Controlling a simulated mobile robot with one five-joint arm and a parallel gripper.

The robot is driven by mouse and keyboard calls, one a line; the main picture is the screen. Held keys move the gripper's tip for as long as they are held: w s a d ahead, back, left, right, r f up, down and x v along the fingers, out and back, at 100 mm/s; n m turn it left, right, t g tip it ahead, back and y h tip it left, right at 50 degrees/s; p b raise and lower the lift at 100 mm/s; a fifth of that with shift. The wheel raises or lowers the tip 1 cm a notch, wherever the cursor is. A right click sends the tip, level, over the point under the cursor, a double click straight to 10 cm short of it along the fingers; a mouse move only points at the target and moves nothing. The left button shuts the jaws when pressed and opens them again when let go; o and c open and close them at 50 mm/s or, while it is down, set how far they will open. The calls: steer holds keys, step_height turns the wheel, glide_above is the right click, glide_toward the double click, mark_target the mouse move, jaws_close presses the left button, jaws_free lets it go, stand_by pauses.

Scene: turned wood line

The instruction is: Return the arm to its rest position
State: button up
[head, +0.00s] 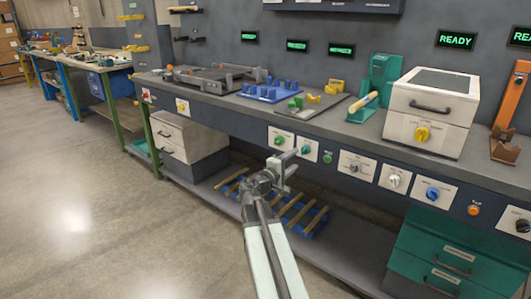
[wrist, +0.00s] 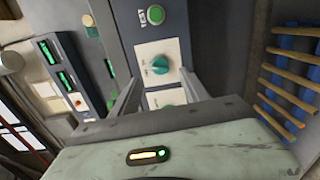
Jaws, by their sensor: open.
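My gripper (head: 283,166) is at the end of my arm in the head view, in front of the bench's front panel and a little below the countertop. In the wrist view my gripper (wrist: 155,98) has its two fingers spread apart with nothing between them. A panel with a green knob (wrist: 155,65) lies beyond and between the fingers. The same panel area in the head view has a green knob (head: 281,140) just above my gripper. I cannot tell whether the fingers touch the panel.
The workbench countertop (head: 340,128) holds a blue fixture (head: 270,93), a green stand (head: 384,72) and a white box (head: 432,108). Wooden rods (head: 298,214) lie on a blue rack below the bench. A green drawer unit (head: 446,258) stands at right. The floor (head: 90,200) at left is clear.

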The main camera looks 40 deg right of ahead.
steer(key=shift+a, duration=0.1)
steer(key=w+a+f+t+y, duration=0.15)
steer(key=w+a+f, duration=0.25)
steer(key=a, duration=0.5)
steer(key=w+a+f+t+y, duration=0.1)
steer(key=w+a+f+y, duration=0.2)
steer(key=a, duration=0.7)
steer(key=s+a+f+m+g+y, duration=0.1)
steer(key=s+a+f+g+y, duration=0.1)
steer(key=s+a+f+y, duration=0.5)
steer(key=s+a+f+m+g+y, duration=0.15)
steer(key=a+f, duration=0.25)
steer(key=a, duration=0.8)
steer(key=s+a+f+m+g+y, duration=0.1)
steer(key=s+a+f+g+y, duration=0.25)
steer(key=a+f, duration=0.4)
step_height(320, 180, up, 35)
steer(key=a+p, duration=0.2)
steer(key=p, duration=3.1)
steer(key=shift+s+a+f+y, duration=0.15)
steer(key=shift+s+a+y, duration=0.1)
steer(key=shift+s+y, duration=0.2)
